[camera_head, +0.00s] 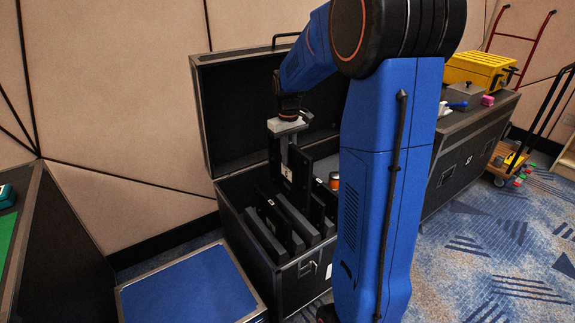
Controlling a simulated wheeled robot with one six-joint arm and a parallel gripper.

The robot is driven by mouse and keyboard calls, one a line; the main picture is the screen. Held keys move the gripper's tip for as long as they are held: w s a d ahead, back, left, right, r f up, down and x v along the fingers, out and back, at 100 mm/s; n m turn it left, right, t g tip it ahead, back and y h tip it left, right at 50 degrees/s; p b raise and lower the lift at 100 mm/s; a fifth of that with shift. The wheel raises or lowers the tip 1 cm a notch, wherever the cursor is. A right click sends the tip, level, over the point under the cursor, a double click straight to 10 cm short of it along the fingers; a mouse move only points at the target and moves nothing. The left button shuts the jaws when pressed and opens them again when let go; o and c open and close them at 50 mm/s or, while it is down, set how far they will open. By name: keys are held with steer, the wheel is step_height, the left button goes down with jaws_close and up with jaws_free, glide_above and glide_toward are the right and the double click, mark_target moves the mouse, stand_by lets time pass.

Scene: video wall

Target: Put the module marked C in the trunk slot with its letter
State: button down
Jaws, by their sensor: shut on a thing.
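My gripper (288,145) is shut on a dark, flat module (301,178) and holds it upright over the open black trunk (287,272). A small white label shows on the module's face, but its letter is too small to read. The module's lower end is at or just inside the trunk opening; I cannot tell how deep it is. Several dark upright panels stand in the trunk beside it, with small pale marks that I cannot read. My arm hides the trunk's right part, and the slot under the module is not clearly visible.
The trunk's raised lid (228,115) stands behind my gripper. A blue-topped case (188,288) is in front at left, and a dark table (62,250) is at far left. A yellow toolbox (478,70) sits on a black case at right. Carpet is clear at lower right.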

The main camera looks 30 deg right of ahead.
mark_target(289, 177)
steer(key=shift+f, duration=4.55)
steer(key=shift+s+f, duration=0.1)
steer(key=shift+f, duration=0.05)
step_height(289, 177, down, 13)
stand_by(0.7)
steer(key=shift+f, duration=0.35)
stand_by(1.5)
